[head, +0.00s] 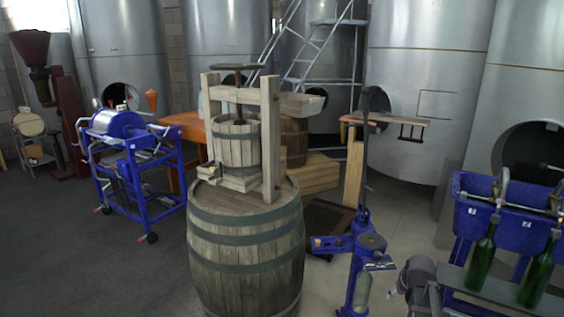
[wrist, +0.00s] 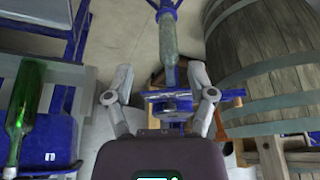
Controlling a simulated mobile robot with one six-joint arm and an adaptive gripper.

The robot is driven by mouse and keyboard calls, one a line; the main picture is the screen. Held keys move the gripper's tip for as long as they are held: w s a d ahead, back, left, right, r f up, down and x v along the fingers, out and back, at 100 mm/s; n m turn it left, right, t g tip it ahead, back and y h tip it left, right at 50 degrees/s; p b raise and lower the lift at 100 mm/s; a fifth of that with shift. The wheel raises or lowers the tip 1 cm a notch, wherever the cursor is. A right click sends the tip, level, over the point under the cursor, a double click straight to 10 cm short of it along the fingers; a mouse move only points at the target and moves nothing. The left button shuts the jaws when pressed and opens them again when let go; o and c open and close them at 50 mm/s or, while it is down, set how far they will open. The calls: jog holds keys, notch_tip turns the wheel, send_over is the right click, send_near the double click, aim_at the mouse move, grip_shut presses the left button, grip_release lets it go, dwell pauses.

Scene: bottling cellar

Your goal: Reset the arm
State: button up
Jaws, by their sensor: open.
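My gripper (wrist: 159,80) is open in the wrist view, its two grey fingers spread wide. Nothing is held. A pale glass bottle (wrist: 168,45) shows beyond the gap between the fingertips, with clear space on both sides. In the head view my gripper (head: 396,284) is at the lower right, just right of the blue floor corker (head: 371,243). The pale bottle also shows there in the corker's frame (head: 362,293), upright. My arm reaches in from the bottom right, and the exact gap between fingers and bottle is hard to tell.
Green bottles (head: 481,262) stand on the blue bottle filler (head: 478,213) at the right; one also shows at the wrist view's left (wrist: 25,105). A large barrel (head: 245,245) bearing a wooden press (head: 236,143) stands left of the corker. Open floor (head: 100,270) lies farther left.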

jog(key=s+a+r+g+p, duration=0.2)
jog(key=s+a+r+p, duration=0.1)
jog(key=a, duration=0.8)
jog(key=s+a+r+n+g+p, duration=0.1)
jog(key=s+a+r+p, duration=0.3)
jog(key=a, duration=0.6)
jog(key=s+g, duration=0.1)
jog(key=s, duration=0.1)
jog(key=shift+s+a+p, duration=0.3)
jog(key=shift+a, duration=0.1)
